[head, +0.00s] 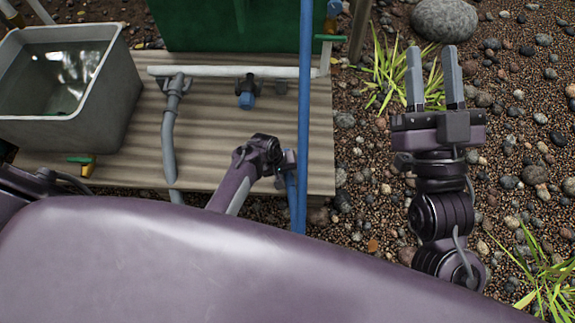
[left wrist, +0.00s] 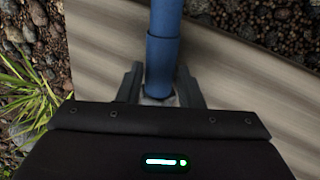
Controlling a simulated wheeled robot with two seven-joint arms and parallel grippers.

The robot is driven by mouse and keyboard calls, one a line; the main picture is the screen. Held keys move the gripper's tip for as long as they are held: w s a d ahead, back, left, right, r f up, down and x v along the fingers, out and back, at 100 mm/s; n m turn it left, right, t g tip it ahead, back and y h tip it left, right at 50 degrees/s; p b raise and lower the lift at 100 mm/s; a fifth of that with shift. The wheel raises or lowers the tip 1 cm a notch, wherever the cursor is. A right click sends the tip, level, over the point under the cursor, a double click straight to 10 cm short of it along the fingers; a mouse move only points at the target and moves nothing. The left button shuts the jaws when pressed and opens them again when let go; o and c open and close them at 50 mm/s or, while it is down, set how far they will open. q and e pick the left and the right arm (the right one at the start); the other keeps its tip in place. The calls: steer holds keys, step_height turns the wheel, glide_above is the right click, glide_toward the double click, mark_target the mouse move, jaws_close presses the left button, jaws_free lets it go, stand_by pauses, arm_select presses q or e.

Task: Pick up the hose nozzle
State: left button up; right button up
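The hose nozzle (left wrist: 162,65) is a blue tube with a thicker sleeve and a greyish end in the left wrist view. My left gripper (left wrist: 160,85) has one finger on each side of it, close to its sides; I cannot tell whether they press on it. In the head view my left gripper (head: 287,160) is small, low over the right part of the ribbed platform, with blue tubing (head: 291,190) below it. A blue upright pipe partly hides it. My right gripper (head: 434,80) is open and empty over the gravel, fingers pointing away.
The ribbed platform (head: 225,135) carries a grey tub (head: 115,95) of water at left and a white pipe (head: 215,71) with a grey hose and blue-handled valve (head: 246,95). The blue upright pipe (head: 305,90) stands beside my left gripper. Gravel, grass and a boulder (head: 444,19) lie right.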

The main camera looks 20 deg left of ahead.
arm_select(q)
steer(key=shift+d+f, duration=0.1)
steer(key=shift+f, duration=0.25)
arm_select(e)
steer(key=r, duration=0.1)
steer(key=r+t, duration=0.1)
steer(key=s, duration=0.1)
steer(key=shift+s+d+r+y, duration=0.1)
steer(key=shift+d+r+y, duration=0.2)
steer(key=shift+r, duration=0.1)
arm_select(q)
jaws_close()
steer(key=shift+r, duration=0.1)
